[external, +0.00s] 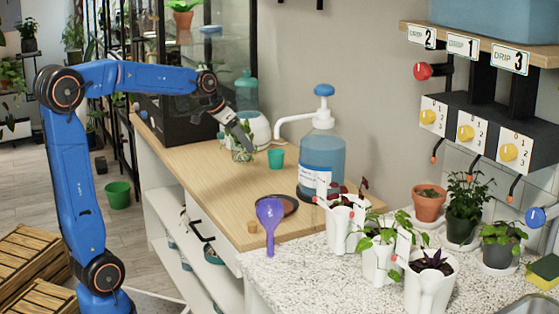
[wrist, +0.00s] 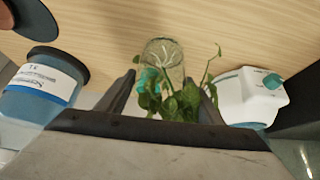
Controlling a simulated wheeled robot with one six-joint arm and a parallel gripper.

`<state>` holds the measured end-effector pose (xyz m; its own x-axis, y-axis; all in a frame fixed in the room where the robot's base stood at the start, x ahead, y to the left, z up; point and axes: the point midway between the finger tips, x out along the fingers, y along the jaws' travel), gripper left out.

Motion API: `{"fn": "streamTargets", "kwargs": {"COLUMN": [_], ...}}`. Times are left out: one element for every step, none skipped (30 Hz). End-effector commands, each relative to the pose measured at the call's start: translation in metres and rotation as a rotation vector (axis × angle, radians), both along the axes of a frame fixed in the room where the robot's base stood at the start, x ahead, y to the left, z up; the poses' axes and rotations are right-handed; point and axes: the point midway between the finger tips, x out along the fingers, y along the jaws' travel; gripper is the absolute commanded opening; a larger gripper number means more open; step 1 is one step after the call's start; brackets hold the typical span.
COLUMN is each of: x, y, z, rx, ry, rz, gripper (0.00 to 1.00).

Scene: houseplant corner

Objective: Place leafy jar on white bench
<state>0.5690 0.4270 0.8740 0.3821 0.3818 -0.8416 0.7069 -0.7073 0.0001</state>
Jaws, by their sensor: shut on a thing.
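The leafy jar (external: 242,155) is a small clear glass jar with green leaves and stems. My gripper (external: 246,140) is shut on it from above, over the wooden top of the white bench (external: 178,148). In the wrist view the jar (wrist: 163,52) shows between the two dark fingers of my gripper (wrist: 165,95), its leaves spilling toward the camera and hiding part of the fingers. Wood fills the background beyond the jar. I cannot tell whether the jar's base touches the wood.
A teal cup (external: 276,158) stands just right of the jar. A large blue pump bottle (external: 322,165) stands farther right, and a round white container (external: 256,127) behind. Bare wood lies left of the saucer.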

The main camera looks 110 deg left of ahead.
Motion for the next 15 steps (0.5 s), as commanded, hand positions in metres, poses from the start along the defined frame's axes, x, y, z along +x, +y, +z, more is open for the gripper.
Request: {"fn": "streamTargets", "kwargs": {"x": [0.0,0.0,0.0,0.0,0.0,0.0,0.0,0.0,0.0,0.0,0.0,0.0,0.0,0.0,0.0], "y": [0.0,0.0,0.0,0.0,0.0,0.0,0.0,0.0,0.0,0.0,0.0,0.0,0.0,0.0,0.0], "z": [-0.002,-0.003,-0.005,-0.007,-0.011,-0.015,-0.019,-0.023,-0.028,-0.032,-0.035,-0.037,-0.038,-0.038,-0.038], "rx": [0.0,0.001,0.001,0.0,0.0,-0.001,-0.002,-0.001,-0.001,-0.001,-0.001,0.001,0.001,0.002,0.002], "ry": [0.0,-0.001,-0.001,-0.001,0.0,0.0,0.0,0.0,0.0,0.001,0.001,0.001,0.0,0.0,-0.001], "rz": [0.0,0.0,0.0,0.001,0.001,0.001,0.0,0.001,0.001,0.0,0.0,0.001,0.001,0.0,0.001], "gripper": [0.34,0.34,0.34,0.34,0.34,0.34,0.34,0.34,0.34,0.34,0.34,0.34,0.34,0.34,0.34]}}
